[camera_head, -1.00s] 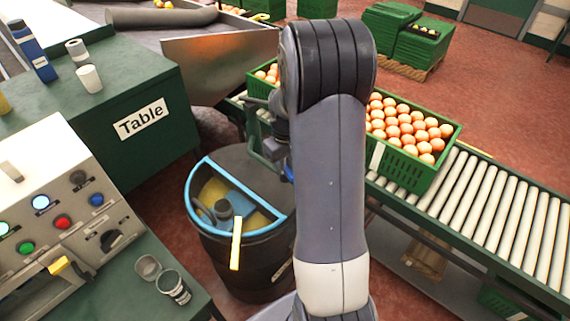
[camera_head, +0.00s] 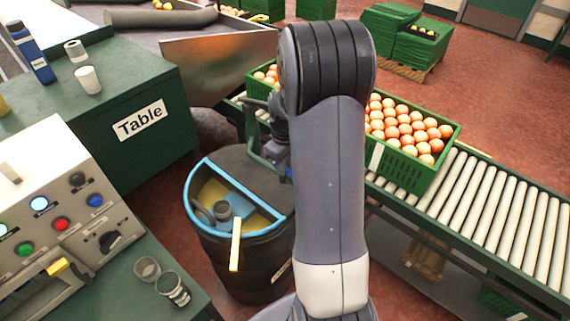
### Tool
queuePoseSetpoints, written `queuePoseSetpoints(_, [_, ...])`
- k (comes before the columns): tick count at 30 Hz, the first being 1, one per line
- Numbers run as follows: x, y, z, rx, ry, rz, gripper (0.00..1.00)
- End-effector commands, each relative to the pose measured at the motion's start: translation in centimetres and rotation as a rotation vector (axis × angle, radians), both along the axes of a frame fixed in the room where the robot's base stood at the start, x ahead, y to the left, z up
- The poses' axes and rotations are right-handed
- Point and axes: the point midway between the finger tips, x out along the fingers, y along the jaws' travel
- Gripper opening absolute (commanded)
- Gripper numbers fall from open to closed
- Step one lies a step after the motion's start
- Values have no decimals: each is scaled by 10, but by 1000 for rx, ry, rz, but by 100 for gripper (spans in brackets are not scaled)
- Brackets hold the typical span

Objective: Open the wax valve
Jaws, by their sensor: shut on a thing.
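My gripper (camera_head: 268,160) is beside the far right edge of the wax drum, partly hidden behind my own arm. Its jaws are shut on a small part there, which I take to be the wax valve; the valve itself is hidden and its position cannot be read. The dark drum (camera_head: 250,265) has a blue-rimmed half-round opening with yellowish wax inside.
A roller conveyor (camera_head: 500,212) with a green crate (camera_head: 400,170) of oranges runs along the right. The green table (camera_head: 160,85) is at the upper left. A control panel (camera_head: 60,190) and cups (camera_head: 172,288) are at the lower left.

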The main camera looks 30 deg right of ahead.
Motion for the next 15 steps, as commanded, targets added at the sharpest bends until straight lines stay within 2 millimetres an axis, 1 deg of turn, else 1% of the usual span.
queuePoseSetpoints(2, [1,0,1,-2,-2,2,0])
queuePoseSetpoints(3, [1,0,1,-2,-2,2,20])
queuePoseSetpoints(9, [0,0,0,-1,-1,1,36])
queuePoseSetpoints(10, [0,0,0,-1,-1,1,38])
queuePoseSetpoints(15, [0,0,0,-1,0,0,38])
